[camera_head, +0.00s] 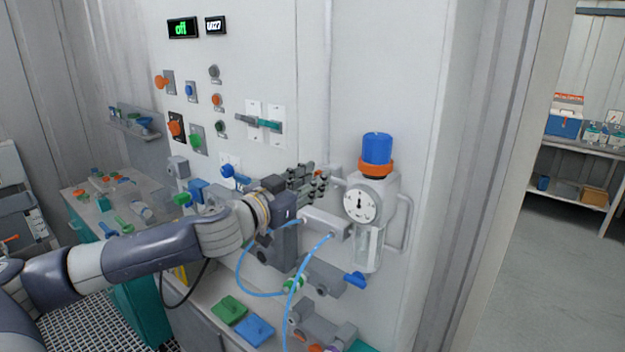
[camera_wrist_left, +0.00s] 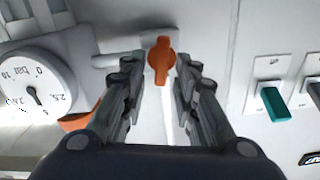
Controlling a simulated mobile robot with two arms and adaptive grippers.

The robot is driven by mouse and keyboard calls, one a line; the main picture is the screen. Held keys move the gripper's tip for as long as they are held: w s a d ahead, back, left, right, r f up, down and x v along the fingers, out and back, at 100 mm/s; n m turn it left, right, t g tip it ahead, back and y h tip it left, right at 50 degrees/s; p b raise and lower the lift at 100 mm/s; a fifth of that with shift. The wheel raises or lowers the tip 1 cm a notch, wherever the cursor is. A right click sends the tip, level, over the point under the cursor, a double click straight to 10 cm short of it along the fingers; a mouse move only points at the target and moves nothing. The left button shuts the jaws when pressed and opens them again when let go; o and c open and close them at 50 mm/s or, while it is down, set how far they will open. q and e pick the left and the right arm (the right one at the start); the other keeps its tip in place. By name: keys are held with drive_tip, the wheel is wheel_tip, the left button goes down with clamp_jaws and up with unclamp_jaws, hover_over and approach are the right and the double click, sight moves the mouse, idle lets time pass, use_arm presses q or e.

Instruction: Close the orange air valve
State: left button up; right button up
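The orange air valve handle (camera_wrist_left: 161,61) shows in the left wrist view as a small upright lever on a pale pipe by the white wall panel. My left gripper (camera_wrist_left: 157,85) is open, with its dark fingers on either side of the handle's line. The handle appears just beyond the fingertips, and I cannot tell whether either finger touches it. In the head view my left gripper (camera_head: 312,180) is beside the wall, left of the pressure gauge, and it seems to hide the orange handle there. My right gripper is in neither view.
A round pressure gauge (camera_head: 361,203) with a blue knob (camera_head: 377,148) and orange collar stands close right of the gripper. Teal and grey levers (camera_head: 258,122) are on the wall above. Blue hoses (camera_head: 244,273) hang below. A cluttered bench (camera_head: 85,190) stands at left.

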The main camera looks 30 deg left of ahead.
use_arm(q)
clamp_jaws()
drive_tip(key=m, duration=1)
drive_tip(key=f+m, duration=0.1)
drive_tip(key=m, duration=0.4)
drive_tip(key=shift+d+m, duration=0.4)
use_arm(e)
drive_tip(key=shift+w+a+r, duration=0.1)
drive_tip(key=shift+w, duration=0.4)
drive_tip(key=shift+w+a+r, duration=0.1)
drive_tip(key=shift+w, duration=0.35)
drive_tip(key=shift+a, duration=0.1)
use_arm(q)
drive_tip(key=shift+o, duration=0.4)
unclamp_jaws()
drive_tip(key=shift+o, duration=1.3)
drive_tip(key=shift+w+f, duration=0.1)
drive_tip(key=shift+f, duration=0.05)
